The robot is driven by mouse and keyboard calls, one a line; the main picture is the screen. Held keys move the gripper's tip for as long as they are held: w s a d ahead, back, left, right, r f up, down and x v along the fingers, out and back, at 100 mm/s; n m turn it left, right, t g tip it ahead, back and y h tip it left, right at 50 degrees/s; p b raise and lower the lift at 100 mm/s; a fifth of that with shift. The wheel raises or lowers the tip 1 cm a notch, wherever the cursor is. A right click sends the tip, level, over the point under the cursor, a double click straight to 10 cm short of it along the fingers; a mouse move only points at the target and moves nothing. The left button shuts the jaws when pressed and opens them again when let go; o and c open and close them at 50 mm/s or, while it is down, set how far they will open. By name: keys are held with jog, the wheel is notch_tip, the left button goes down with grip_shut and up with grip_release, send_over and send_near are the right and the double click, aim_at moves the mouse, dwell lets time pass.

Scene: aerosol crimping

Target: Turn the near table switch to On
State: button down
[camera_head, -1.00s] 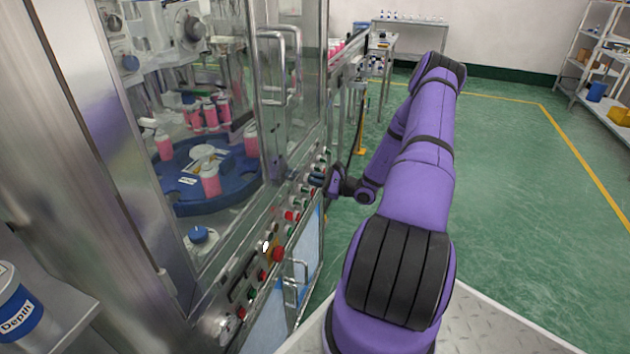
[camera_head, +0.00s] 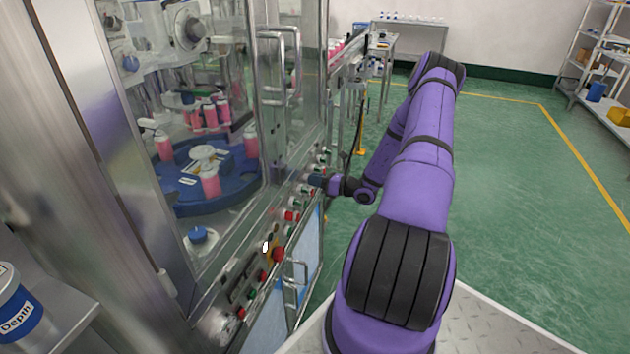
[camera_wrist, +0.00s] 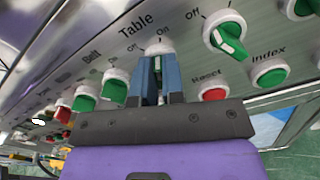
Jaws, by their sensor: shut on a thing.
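The table switch (camera_wrist: 160,47) is on the machine's control panel, under the printed word Table and beside an On mark in the wrist view. Its white collar shows just beyond my fingertips, and most of its knob is hidden between them. My gripper (camera_wrist: 158,72) has its two blue fingers shut on this switch. In the head view my gripper (camera_head: 316,180) reaches the panel from the right and hides the switch. I cannot tell which way the knob points.
A green Off/On switch (camera_wrist: 228,38), a red Reset button (camera_wrist: 214,94) and a green Index button (camera_wrist: 270,73) are close on the right in the wrist view. A green Belt knob (camera_wrist: 115,86) is on the left. Door handles (camera_head: 292,275) stick out below the panel.

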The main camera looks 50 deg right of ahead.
jog(key=shift+m, duration=0.9)
jog(key=c, duration=1.2)
grip_release()
jog(key=shift+s+d, duration=0.1)
jog(key=v, duration=1)
jog(key=shift+s+d+f, duration=0.1)
jog(key=shift+s+d, duration=0.05)
jog(key=shift+s, duration=0.15)
